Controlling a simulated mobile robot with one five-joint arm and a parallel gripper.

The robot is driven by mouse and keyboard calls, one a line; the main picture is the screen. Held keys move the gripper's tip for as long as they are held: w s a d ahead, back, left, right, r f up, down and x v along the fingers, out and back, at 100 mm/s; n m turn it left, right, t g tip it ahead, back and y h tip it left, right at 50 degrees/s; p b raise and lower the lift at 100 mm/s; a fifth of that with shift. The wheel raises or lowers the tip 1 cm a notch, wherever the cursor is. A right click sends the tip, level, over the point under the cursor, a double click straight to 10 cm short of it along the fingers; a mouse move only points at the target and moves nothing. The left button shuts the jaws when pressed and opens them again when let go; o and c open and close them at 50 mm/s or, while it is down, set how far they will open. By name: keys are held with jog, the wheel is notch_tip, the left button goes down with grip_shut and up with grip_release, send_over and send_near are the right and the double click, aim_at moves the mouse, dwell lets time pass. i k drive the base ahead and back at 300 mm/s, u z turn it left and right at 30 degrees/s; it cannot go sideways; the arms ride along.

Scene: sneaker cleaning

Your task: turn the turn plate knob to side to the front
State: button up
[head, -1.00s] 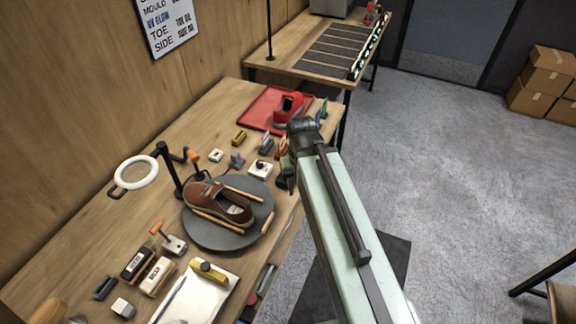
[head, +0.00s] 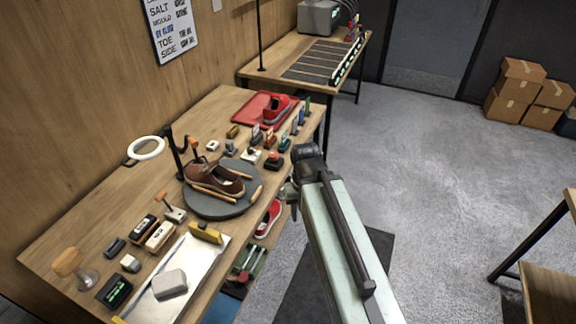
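A round dark grey turn plate (head: 240,203) lies on the workbench in the head view. A brown loafer (head: 216,177) rests on it between tan wooden rods. Behind the plate stand a small white block (head: 250,155) and a dark block with a red-orange top (head: 273,160); I cannot tell whether either is the turn plate knob. My gripper (head: 291,193) is mostly hidden beside my pale green arm, off the bench's right edge and right of the plate. It appears apart from the plate, and its fingers are too small to read.
A red tray (head: 246,108) with a red shoe (head: 277,109) is at the bench's far end. A ring lamp (head: 147,148) stands at the left. Brushes, blocks and a white sheet (head: 150,298) fill the near bench. Another red shoe (head: 268,218) sits below. Grey floor is open at right.

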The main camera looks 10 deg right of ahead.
aim_at(272, 156)
jog(key=u, duration=0.2)
jog(key=i, duration=0.85)
jog(key=z, duration=0.1)
